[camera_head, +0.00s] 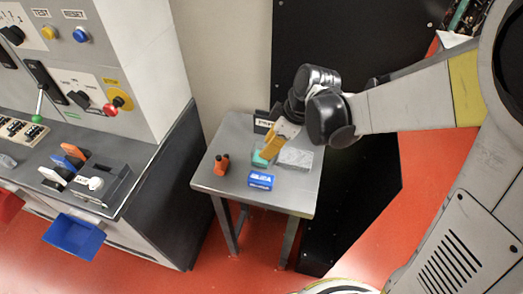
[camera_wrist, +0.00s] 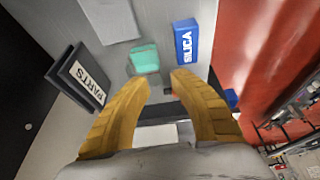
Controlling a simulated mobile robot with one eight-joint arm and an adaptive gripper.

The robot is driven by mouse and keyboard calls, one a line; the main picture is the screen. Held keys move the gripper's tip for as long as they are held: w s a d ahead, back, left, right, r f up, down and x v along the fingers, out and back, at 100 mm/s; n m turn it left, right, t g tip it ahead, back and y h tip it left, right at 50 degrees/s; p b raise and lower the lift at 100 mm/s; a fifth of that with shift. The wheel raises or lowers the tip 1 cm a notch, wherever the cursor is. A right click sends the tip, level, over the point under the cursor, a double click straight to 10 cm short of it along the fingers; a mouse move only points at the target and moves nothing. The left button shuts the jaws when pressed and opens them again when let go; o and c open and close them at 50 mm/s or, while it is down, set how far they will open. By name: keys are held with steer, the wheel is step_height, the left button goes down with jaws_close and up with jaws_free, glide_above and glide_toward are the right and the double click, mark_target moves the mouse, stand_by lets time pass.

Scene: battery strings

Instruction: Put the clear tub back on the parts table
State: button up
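The parts table (camera_head: 228,180) is a small steel table with a dark PARTS sign (camera_head: 264,123) at its back, also seen in the wrist view (camera_wrist: 80,78). A pale grey box (camera_head: 295,158) sits on its right side and shows at the top of the wrist view (camera_wrist: 110,18). I cannot tell whether this is the clear tub. My gripper (camera_head: 268,153) is over the table with its yellow fingers apart in the wrist view (camera_wrist: 161,80). No object is clearly held. A pale patch (camera_wrist: 155,133) shows between the fingers near the palm; I cannot tell what it is.
A teal block (camera_wrist: 145,59) lies just beyond the fingertips. A blue SILICA box (camera_head: 260,180) stands near the front edge, and an orange-red item (camera_head: 221,165) at the left. A bench with switches and a grey holder (camera_head: 100,182) is at the left. Red floor surrounds the table.

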steer(key=s+d+r+m+t+h+p, duration=0.1)
steer(key=s+d+r+m+t+h, duration=0.3)
steer(key=s+d+r+m, duration=0.9)
steer(key=shift+r+m+t, duration=0.15)
steer(key=shift+m+t, duration=0.35)
steer(key=shift+t, duration=0.2)
steer(key=shift+d, duration=0.15)
